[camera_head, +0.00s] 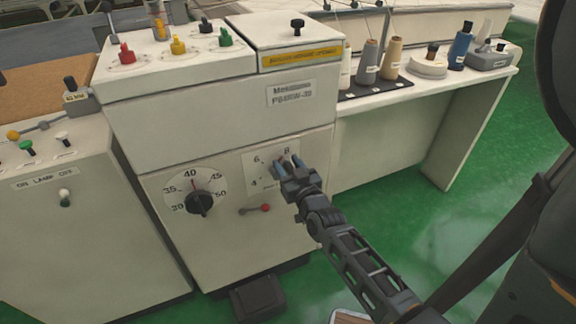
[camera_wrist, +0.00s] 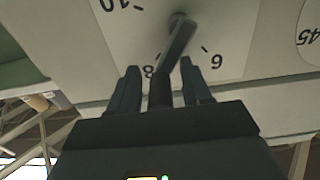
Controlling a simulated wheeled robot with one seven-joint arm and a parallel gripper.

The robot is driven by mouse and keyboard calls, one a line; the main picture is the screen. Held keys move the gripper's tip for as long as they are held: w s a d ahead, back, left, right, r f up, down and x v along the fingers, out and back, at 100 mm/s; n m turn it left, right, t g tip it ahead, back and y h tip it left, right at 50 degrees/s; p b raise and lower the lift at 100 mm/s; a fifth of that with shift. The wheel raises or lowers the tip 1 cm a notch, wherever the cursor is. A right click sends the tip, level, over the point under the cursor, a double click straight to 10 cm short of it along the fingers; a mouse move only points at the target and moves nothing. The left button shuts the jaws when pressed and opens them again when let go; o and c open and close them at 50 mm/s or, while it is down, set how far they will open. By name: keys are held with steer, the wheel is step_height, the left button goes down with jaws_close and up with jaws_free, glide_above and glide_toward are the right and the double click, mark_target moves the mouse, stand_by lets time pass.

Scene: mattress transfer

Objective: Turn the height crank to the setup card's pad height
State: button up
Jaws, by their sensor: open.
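The height crank (camera_wrist: 178,42) shows in the wrist view as a grey arm on a pale plate marked 6, 8 and 10. Its arm slants from the pivot toward the 8, and its dark handle lies between my fingers. My gripper (camera_wrist: 159,68) is open, with one finger on each side of the handle; I cannot tell whether either touches it. In the head view my gripper (camera_head: 284,163) is in front of the number plate (camera_head: 256,162) on the cabinet and hides the crank. I cannot make out a setup card.
A black dial (camera_head: 200,203) marked 30 to 50 is left of the plate. A spool table (camera_head: 440,95) stands to the right, and a switch cabinet (camera_head: 75,240) to the left. Green floor (camera_head: 400,220) is open at right.

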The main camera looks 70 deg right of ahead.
steer(key=shift+c, duration=0.2)
steer(key=c, duration=0.8)
steer(key=shift+s+d+f+m+b, duration=0.15)
steer(key=shift+s+f+m+b, duration=0.2)
steer(key=shift+m, duration=0.35)
steer(key=shift+c, duration=0.2)
steer(key=o, duration=0.9)
steer(key=shift+w+r, duration=0.1)
steer(key=shift+v, duration=3.9)
